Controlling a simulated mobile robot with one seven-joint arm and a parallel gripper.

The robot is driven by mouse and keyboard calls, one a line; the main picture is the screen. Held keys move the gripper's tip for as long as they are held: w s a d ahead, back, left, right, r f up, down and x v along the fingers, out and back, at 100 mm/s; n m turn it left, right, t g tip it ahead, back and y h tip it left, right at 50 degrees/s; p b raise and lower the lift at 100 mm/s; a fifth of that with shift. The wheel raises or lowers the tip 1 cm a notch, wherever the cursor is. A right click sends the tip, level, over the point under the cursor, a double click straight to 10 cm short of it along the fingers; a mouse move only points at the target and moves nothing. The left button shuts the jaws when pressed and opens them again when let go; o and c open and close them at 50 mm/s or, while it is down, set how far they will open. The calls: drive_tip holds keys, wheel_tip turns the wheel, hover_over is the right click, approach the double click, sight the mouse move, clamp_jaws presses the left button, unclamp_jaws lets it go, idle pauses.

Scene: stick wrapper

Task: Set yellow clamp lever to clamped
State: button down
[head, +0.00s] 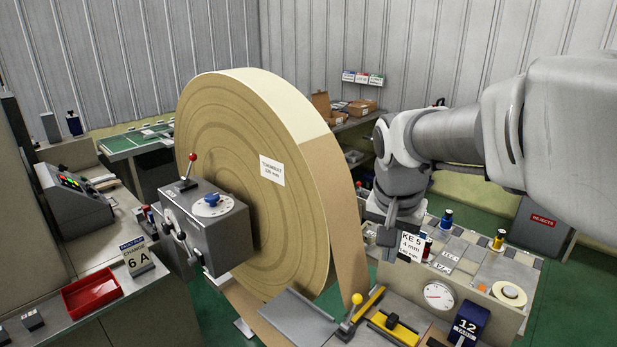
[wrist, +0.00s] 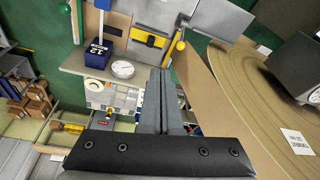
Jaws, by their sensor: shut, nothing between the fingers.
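The lever with a yellow ball knob (head: 356,299) stands upright at the front of the bench, beside a long yellow bar (head: 369,303) lying at a slant. In the wrist view the yellow knob (wrist: 181,46) shows beyond my fingertips, next to the brown web. I cannot tell from these frames which setting the lever is in. My gripper (head: 386,236) hangs above the bench, behind and above the lever, apart from it. In the wrist view its fingers (wrist: 165,78) are together with nothing between them.
A large brown paper roll (head: 240,170) stands left of my gripper, its web running down beside the lever. A yellow plate with a black handle (head: 395,325), a round gauge (head: 438,295), a blue counter marked 12 (head: 468,324) and a tape roll (head: 508,293) crowd the bench.

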sight(352, 311)
drive_tip(key=w+d+f+m+g+b, duration=0.1)
drive_tip(key=w+f+m, duration=0.4)
drive_tip(key=w+f, duration=0.6)
drive_tip(key=shift+w+d+f+g, duration=0.25)
drive_tip(key=shift+w+d+g, duration=0.1)
drive_tip(key=shift+w+g, duration=0.3)
drive_tip(key=shift+s+a+f+p, duration=0.25)
drive_tip(key=shift+a+f+p, duration=0.1)
drive_tip(key=shift+f, duration=1.15)
drive_tip(key=shift+s+a+f+p, duration=0.3)
drive_tip(key=shift+f+p, duration=0.05)
drive_tip(key=shift+f, duration=1.2)
drive_tip(key=shift+s+a+f+p, duration=0.25)
drive_tip(key=shift+a+f+p, duration=0.1)
drive_tip(key=shift+f, duration=1.15)
drive_tip(key=shift+s+a+t+h+b, duration=0.1)
drive_tip(key=shift+t+h+b, duration=0.25)
drive_tip(key=shift+b, duration=0.55)
